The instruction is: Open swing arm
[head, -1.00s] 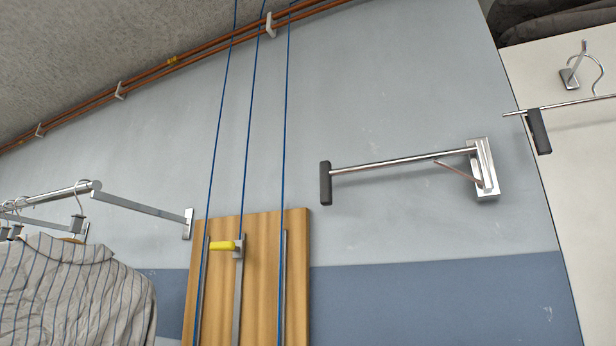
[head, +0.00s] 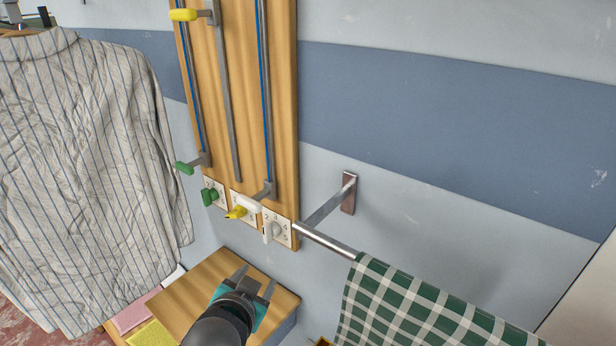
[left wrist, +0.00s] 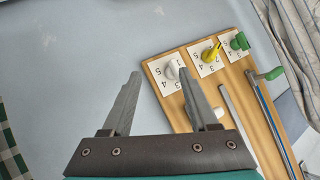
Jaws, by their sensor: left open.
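No swing arm that I can be sure of shows in the views of this moment. The chrome wall arm with a black grip, seen a second ago, is out of the head view. My left gripper (head: 256,280) is open and empty, low in the head view, over a small wooden top. In the left wrist view its two fingers (left wrist: 159,74) point toward the grey wall, with nothing between them. The right finger overlaps the white knob (left wrist: 173,70) in that picture; I cannot tell the gap. My right gripper is not in view.
A wooden wall board (head: 282,110) carries sliders and green, yellow and white knobs. A chrome rail (head: 325,240) on a wall bracket holds a green checked cloth (head: 415,310). A striped shirt (head: 90,170) hangs at left. The wooden top (head: 192,290) is below the board.

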